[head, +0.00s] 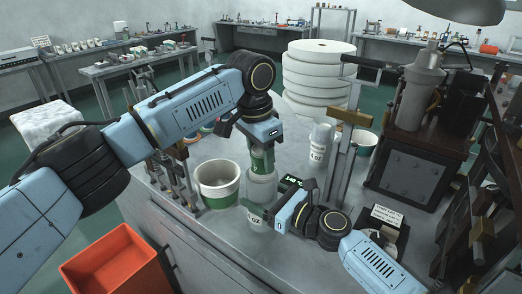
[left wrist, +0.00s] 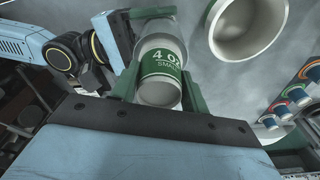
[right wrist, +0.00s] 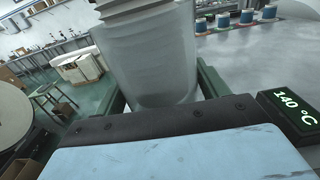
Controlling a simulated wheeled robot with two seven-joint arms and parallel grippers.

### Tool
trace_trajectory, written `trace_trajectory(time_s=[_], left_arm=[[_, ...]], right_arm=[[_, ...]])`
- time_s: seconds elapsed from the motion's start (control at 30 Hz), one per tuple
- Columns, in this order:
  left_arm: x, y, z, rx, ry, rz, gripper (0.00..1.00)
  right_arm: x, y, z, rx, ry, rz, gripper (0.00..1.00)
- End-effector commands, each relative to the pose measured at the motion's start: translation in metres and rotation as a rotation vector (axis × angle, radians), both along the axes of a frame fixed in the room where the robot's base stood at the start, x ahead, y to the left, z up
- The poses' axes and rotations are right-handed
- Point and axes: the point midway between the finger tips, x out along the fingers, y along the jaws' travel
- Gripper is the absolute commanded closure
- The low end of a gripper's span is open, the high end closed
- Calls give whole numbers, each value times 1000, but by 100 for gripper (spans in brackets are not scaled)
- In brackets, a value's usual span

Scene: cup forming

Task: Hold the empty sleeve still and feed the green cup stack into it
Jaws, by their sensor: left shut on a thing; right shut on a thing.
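The green cup stack (head: 262,160), white with a green band reading "4 OZ SMALL" in the left wrist view (left wrist: 161,65), is upright in my left gripper (head: 262,143). The left gripper's fingers are shut on its sides. The clear, translucent sleeve (head: 262,187) stands directly below the stack, roughly in line with it. My right gripper (head: 258,211) is shut around the sleeve's lower part, which carries a white "OZ" label. The sleeve fills the right wrist view (right wrist: 150,65), with pale rims at its top. Whether the stack's lower end is inside the sleeve's mouth I cannot tell.
A white bucket with a green band (head: 217,198) stands close left of the sleeve. A second labelled sleeve (head: 321,145) stands to the right. A metal post fixture (head: 340,165) and a dark machine (head: 415,170) take up the right side. A 140 °C display (right wrist: 292,105) sits beside my right gripper.

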Motion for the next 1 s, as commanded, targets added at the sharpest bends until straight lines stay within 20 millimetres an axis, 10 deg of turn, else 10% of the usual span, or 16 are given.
trace_trajectory(time_s=[0.8, 0.83, 1.0], left_arm=[[0, 0, -24, 0, 0, 0, 90], [0, 0, -24, 0, 0, 0, 51], [0, 0, -24, 1, -1, 0, 34]], right_arm=[[0, 0, 0, 0, 0, 0, 49], [0, 0, 0, 0, 0, 0, 49], [0, 0, 0, 0, 0, 0, 49]])
